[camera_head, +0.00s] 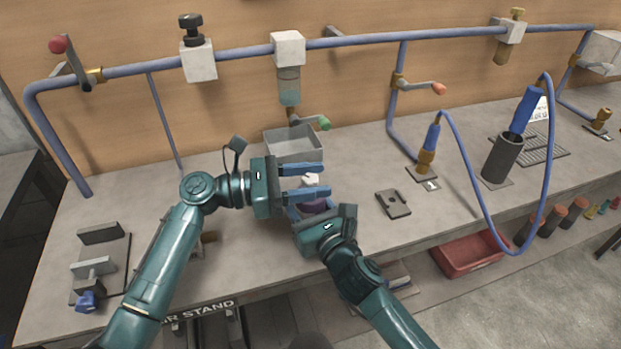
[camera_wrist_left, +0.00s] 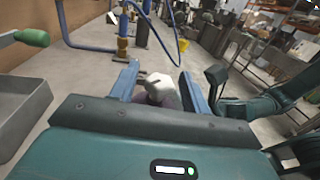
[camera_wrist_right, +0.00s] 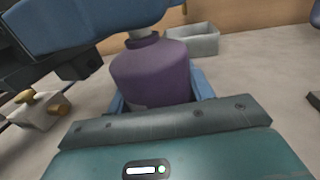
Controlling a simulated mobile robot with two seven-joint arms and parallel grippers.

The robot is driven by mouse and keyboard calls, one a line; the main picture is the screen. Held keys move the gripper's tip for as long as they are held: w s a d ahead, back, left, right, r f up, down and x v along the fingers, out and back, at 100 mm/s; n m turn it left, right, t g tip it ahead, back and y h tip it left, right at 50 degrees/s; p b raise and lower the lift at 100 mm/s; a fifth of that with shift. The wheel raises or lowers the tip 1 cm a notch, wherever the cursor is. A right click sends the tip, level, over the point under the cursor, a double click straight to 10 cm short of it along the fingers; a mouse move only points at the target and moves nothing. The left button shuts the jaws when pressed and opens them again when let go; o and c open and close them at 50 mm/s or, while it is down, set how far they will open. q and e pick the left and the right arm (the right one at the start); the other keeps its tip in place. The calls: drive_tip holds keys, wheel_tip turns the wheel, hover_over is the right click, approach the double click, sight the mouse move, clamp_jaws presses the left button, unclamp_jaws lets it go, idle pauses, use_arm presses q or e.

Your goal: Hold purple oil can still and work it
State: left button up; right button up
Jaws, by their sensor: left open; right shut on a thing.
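The purple oil can (camera_wrist_right: 152,75) stands upright on the bench in the right wrist view, with a pale neck on top. In the head view its purple body (camera_head: 314,206) shows between my grippers. My right gripper (camera_head: 312,210) is shut around the can's body, its blue fingers on either side. My left gripper (camera_head: 304,181) is open above the can, its blue fingers pointing right. The can's white top (camera_wrist_left: 158,90) sits between the left fingers in the left wrist view, and whether they touch it cannot be told.
A grey open tray (camera_head: 293,145) lies behind the can under a tap with a green handle (camera_head: 323,123). A flat dark plate (camera_head: 393,203) lies to the right. A blue hose (camera_head: 470,190) loops over the bench's front edge. A vise-like fixture (camera_head: 95,268) stands at left.

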use_arm(q)
drive_tip(key=c, duration=1)
drive_tip(key=shift+n+t, duration=0.3)
drive_tip(key=shift+t, duration=0.1)
drive_tip(key=n+t+y, duration=0.1)
drive_tip(key=n+t, duration=0.1)
drive_tip(key=t, duration=0.1)
drive_tip(key=shift+s+f, duration=0.1)
drive_tip(key=shift+n+t+y, duration=1.6)
drive_tip(key=shift+n+t, duration=0.2)
drive_tip(key=shift+t, duration=0.6)
drive_tip(key=o, duration=1)
